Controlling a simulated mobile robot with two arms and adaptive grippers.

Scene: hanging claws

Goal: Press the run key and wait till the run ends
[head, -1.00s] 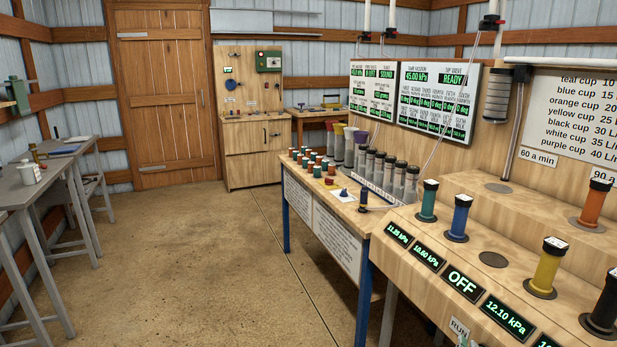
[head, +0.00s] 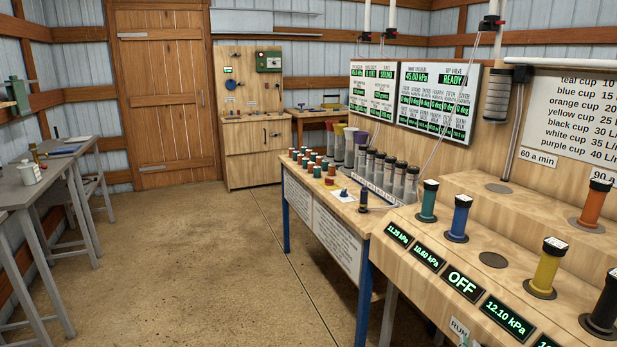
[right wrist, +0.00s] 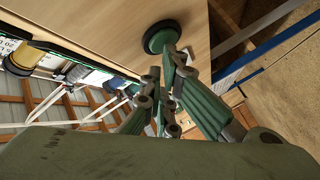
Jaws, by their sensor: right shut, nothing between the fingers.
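The white RUN label (head: 459,328) shows at the bottom edge of the head view, on the front of the wooden console (head: 425,222). The key is not clear there. In the right wrist view a round dark green button (right wrist: 162,37) with a black rim sits on the wooden face. My right gripper (right wrist: 170,62) is shut and empty, its fingertips at or very near the button; I cannot tell whether they press it. A display (head: 463,283) reads OFF. The wall board (head: 438,97) shows 45.00 kPa and READY. My left gripper is out of view.
Teal (head: 428,200), blue (head: 460,217), yellow (head: 545,267), orange (head: 594,203) and black (head: 604,305) cups stand on the console. A lower table (head: 318,190) behind it holds spools and cylinders. Grey tables (head: 50,185) stand at left; the floor between is clear.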

